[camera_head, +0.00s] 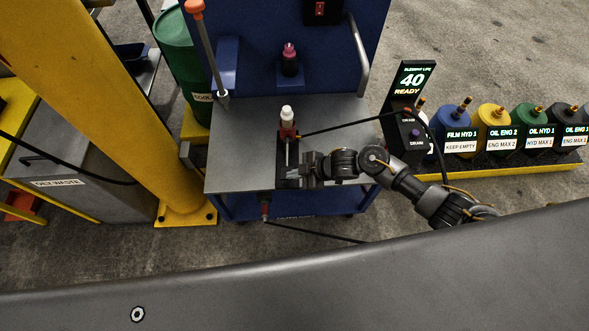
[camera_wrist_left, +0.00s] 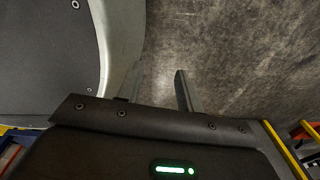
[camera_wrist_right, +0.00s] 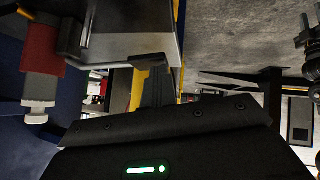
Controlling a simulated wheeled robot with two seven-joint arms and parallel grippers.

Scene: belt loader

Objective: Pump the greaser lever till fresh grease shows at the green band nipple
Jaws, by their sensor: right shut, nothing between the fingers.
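A small red-bodied device with a white cap (camera_head: 287,118) stands on the grey cart top, with a thin rod below it and a black hose leading right. I cannot tell for sure whether it is the greaser. My right gripper (camera_head: 290,172) is shut and empty near the cart's front edge, just below that rod. Its closed fingers (camera_wrist_right: 155,88) also show in the right wrist view, to the right of a red cylinder with pale ends (camera_wrist_right: 42,65). My left gripper (camera_wrist_left: 160,88) is open and empty over bare floor. I cannot make out a green band nipple or grease.
An orange-tipped rod (camera_head: 208,52) rises at the cart's left. A yellow post (camera_head: 110,95) stands further left. A display reading 40 READY (camera_head: 411,82) and several labelled containers, including a yellow one (camera_head: 494,125), stand right. A red fitting (camera_head: 265,210) hangs under the cart's front.

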